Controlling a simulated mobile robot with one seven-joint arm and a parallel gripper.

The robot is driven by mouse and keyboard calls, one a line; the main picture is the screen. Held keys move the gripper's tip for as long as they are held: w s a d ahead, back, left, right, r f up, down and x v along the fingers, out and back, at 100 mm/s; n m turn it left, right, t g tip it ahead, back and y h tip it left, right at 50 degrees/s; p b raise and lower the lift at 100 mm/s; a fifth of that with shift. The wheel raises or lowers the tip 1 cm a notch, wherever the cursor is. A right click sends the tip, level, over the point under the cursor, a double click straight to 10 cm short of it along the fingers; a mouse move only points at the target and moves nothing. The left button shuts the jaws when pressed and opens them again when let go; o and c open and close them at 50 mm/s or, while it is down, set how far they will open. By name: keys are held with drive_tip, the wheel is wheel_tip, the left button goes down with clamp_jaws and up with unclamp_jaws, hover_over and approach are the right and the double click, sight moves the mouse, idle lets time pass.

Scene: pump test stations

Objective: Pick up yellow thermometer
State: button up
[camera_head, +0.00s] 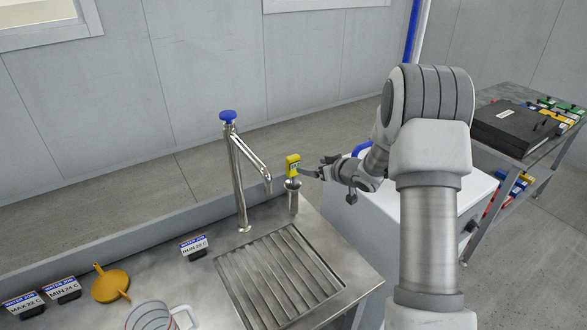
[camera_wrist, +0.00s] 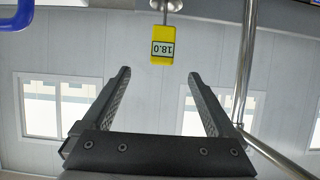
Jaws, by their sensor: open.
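The yellow thermometer (camera_head: 293,163) stands upright at the top of a slim metal holder (camera_head: 292,198) on the steel counter. In the wrist view the yellow thermometer (camera_wrist: 162,44) shows a display reading 18.0, upside down, with its metal stem above it in the picture. My gripper (camera_head: 318,172) is just right of the thermometer in the head view. In the wrist view my gripper (camera_wrist: 159,72) is open and empty, with the thermometer ahead of and between the line of its fingertips. I cannot tell the exact remaining gap.
A metal tap (camera_head: 240,180) with a blue knob stands left of the thermometer. A ribbed drain board (camera_head: 280,275) lies in front. An orange funnel (camera_head: 110,284), labelled blocks (camera_head: 194,247) and a jug (camera_head: 158,316) are to the left. A black case (camera_head: 515,128) sits on a table at right.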

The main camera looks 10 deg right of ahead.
sight(295, 164)
drive_tip(key=x, duration=0.7)
drive_tip(key=shift+w+f, duration=0.1)
drive_tip(key=shift+w, duration=0.2)
drive_tip(key=shift+s+a+f+p+x, duration=0.1)
drive_tip(key=shift+p+x, duration=0.05)
drive_tip(key=shift+x, duration=1.2)
drive_tip(key=shift+s+a+f+p+x, duration=0.1)
drive_tip(key=shift+a+p+x, duration=0.05)
drive_tip(key=shift+x, duration=1.15)
drive_tip(key=shift+r, duration=0.1)
drive_tip(key=c, duration=1.5)
drive_tip(key=shift+o, duration=0.2)
